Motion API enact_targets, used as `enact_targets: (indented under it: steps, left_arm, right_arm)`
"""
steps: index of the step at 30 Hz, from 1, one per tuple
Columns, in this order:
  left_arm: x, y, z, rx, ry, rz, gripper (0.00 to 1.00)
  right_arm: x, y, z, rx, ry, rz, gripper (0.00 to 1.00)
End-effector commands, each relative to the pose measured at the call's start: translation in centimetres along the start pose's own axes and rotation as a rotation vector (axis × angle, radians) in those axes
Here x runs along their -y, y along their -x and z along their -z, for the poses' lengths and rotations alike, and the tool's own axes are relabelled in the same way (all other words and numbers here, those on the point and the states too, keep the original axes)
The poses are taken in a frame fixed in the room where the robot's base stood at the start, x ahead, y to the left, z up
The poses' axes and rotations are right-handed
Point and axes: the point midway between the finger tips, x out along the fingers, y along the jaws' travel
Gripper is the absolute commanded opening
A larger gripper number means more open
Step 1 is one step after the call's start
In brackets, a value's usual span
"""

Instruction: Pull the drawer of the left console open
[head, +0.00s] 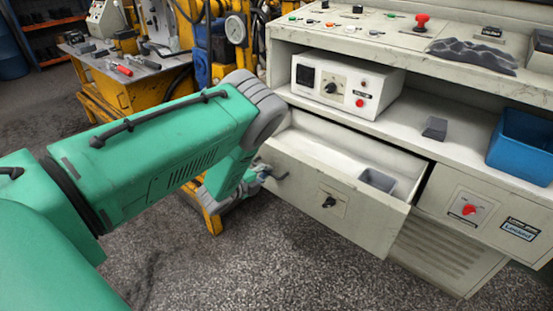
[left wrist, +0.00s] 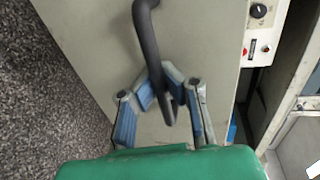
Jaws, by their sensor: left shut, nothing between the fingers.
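The drawer (head: 330,197) of the pale console stands well open, its inside showing, with a grey bin (head: 378,181) in its right part. Its front carries a black knob (head: 328,201). My left gripper (head: 268,174) is at the left end of the drawer front, partly hidden behind my green arm. In the left wrist view, the dark curved handle (left wrist: 148,42) crosses in front of the blue-padded fingertips of my left gripper (left wrist: 160,78), close to the drawer front (left wrist: 90,40). The fingers are shut with nothing gripped between them. My right gripper is out of view.
A control box (head: 345,85), a small dark block (head: 434,128) and a blue bin (head: 522,144) stand on the console shelf. A panel with a red knob (head: 468,210) is right of the drawer. A yellow cart (head: 125,90) stands behind my arm. Floor before the drawer is clear.

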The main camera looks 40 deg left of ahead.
Motion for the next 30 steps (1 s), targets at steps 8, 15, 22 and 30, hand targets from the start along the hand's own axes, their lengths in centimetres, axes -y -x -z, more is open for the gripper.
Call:
enact_targets:
  steps: [8,15,22,30]
  left_arm:
    - [-0.6,1.7,-0.2,0.004,0.0,-0.006,0.0]
    - [-0.7,1.8,-0.2,0.004,0.0,-0.006,0.0]
    - [-0.6,1.8,-0.2,0.004,0.0,-0.005,0.31]
    - [-0.4,1.7,-0.1,0.002,0.0,-0.001,0.31]
  right_arm:
    - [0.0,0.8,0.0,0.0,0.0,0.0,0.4]
    - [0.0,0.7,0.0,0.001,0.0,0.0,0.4]
    - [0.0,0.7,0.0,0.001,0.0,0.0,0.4]
    - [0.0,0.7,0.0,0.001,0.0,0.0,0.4]
